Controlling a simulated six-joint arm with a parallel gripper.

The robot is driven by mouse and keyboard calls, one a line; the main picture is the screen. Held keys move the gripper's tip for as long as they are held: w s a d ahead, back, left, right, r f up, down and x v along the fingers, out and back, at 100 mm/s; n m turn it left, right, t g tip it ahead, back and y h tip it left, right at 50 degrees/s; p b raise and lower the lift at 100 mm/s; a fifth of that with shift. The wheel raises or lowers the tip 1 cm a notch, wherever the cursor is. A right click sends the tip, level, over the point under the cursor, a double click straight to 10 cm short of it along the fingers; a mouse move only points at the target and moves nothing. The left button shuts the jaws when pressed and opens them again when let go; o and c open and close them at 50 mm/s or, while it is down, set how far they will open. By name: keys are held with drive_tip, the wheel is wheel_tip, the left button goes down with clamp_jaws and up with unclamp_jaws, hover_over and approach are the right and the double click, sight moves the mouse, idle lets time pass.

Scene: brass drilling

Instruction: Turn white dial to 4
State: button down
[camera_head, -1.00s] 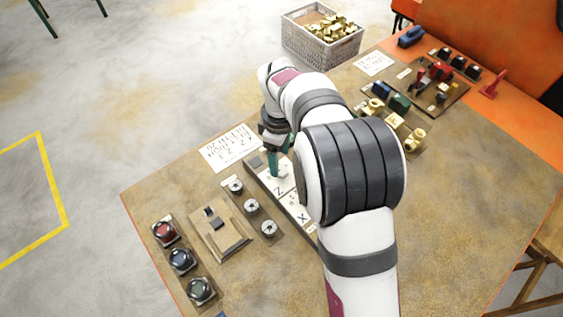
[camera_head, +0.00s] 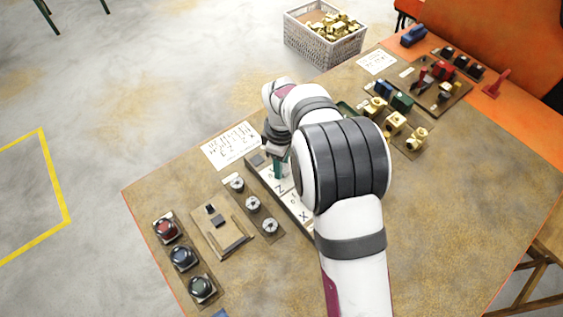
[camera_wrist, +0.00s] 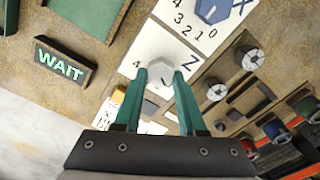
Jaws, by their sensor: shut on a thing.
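The white dial (camera_wrist: 158,70) sits on a white panel marked Z in the wrist view. My gripper (camera_wrist: 159,77) has its two teal fingers on either side of the dial, shut on it. A 4 is readable just left of the dial; the other numbers are mostly hidden by the fingers, and I cannot tell where the dial points. In the head view my gripper (camera_head: 281,166) reaches down at the Z panel (camera_head: 281,188), and the dial is not clearly seen there. A blue dial (camera_wrist: 211,9) sits on the adjoining X panel.
A WAIT sign (camera_wrist: 60,66) lies beside the panel. Small round white-grey knobs (camera_head: 253,204) stand on a strip left of the panels. A slider board (camera_head: 219,226) and dark and red buttons (camera_head: 183,257) are further left. A basket (camera_head: 325,40) of brass parts stands behind.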

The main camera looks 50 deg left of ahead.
idle(0.3)
drive_tip(key=m, duration=0.6)
drive_tip(key=shift+w, duration=0.1)
drive_tip(key=m, duration=0.5)
drive_tip(key=shift+w, duration=0.1)
drive_tip(key=m, duration=0.6)
drive_tip(key=shift+w+d+m, duration=0.1)
drive_tip(key=shift+m, duration=0.3)
drive_tip(key=m, duration=0.5)
drive_tip(key=shift+d+m, duration=0.1)
drive_tip(key=shift+m, duration=0.2)
drive_tip(key=shift+c, duration=2.4)
unclamp_jaws()
